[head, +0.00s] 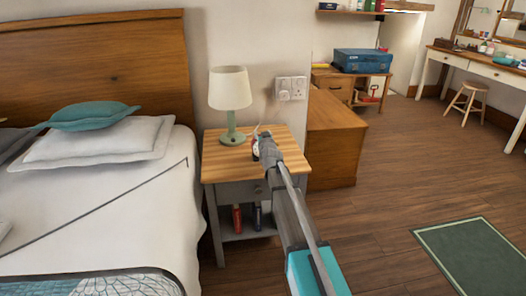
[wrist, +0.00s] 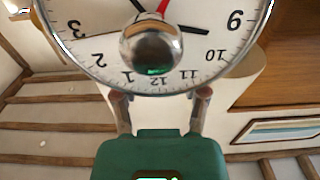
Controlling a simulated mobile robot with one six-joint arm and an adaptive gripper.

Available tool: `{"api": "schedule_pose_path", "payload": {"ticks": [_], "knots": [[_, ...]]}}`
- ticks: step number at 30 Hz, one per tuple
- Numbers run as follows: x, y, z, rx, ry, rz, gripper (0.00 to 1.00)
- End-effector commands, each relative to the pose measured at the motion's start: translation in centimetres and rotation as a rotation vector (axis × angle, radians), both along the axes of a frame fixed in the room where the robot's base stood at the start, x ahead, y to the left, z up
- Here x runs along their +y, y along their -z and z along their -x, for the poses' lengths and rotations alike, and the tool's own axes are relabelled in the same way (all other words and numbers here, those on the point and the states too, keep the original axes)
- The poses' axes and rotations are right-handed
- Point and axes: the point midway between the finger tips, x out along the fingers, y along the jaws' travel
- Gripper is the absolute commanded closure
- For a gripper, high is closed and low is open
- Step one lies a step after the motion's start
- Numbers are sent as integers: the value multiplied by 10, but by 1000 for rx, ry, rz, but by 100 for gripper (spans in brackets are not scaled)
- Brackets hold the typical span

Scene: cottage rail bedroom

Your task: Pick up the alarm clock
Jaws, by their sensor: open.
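The alarm clock fills the upper part of the wrist view (wrist: 100,35), its white face upside down in the picture, with black numerals, a red hand and a silver dome in front of the face. In the head view only a small part of the clock (head: 255,148) shows on the nightstand (head: 222,165), mostly hidden by my gripper (head: 265,140). My gripper (wrist: 158,98) is open, its two fingers reaching up to the clock's rim at the 12 side. The fingertips are partly hidden there, and I cannot tell whether they touch the clock.
A green lamp (head: 230,95) with a cream shade stands on the nightstand, just left of my gripper. Red and dark bottles (head: 237,218) stand on its lower shelf. The bed (head: 90,215) is at left, a wooden cabinet (head: 335,140) at right. The right floor is mostly clear.

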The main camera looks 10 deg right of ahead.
Motion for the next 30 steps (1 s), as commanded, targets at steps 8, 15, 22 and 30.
{"api": "schedule_pose_path", "payload": {"ticks": [8,15,22,30], "knots": [[0,0,0,0,0,0,65],[0,0,0,0,0,0,100],[-1,0,0,-2,1,0,100],[-1,-1,0,-1,1,0,100]]}}
